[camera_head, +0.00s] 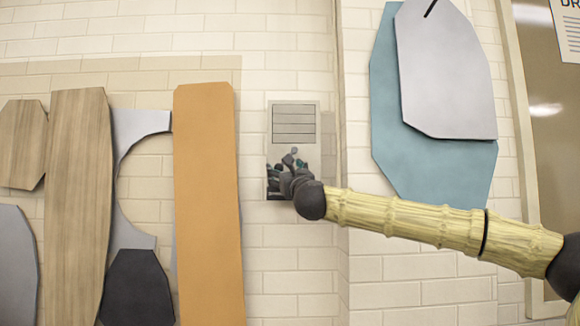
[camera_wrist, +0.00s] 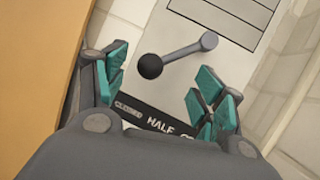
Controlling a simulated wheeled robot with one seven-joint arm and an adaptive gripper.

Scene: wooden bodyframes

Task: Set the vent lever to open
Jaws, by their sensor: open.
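The vent panel (camera_head: 293,108) is a grey plate on the brick wall with a slatted upper part; it also shows in the wrist view (camera_wrist: 185,22). In the wrist view the vent lever (camera_wrist: 180,53) is a grey rod with a black ball knob (camera_wrist: 150,66), running from its pivot down-left. A dark label strip (camera_wrist: 157,122) reads "CLOSED" at left, then "HALF"; the rest is hidden behind my gripper. The knob lies on the "CLOSED" side. My gripper (camera_wrist: 160,83) is open, its teal-padded fingers on either side of the knob. Contact cannot be told.
An orange board (camera_head: 208,200) stands left of the panel, close to my gripper's left side in the wrist view. Blue and grey boards (camera_head: 445,70) hang at upper right. A wall corner runs just right of the panel. Bare brick lies below it.

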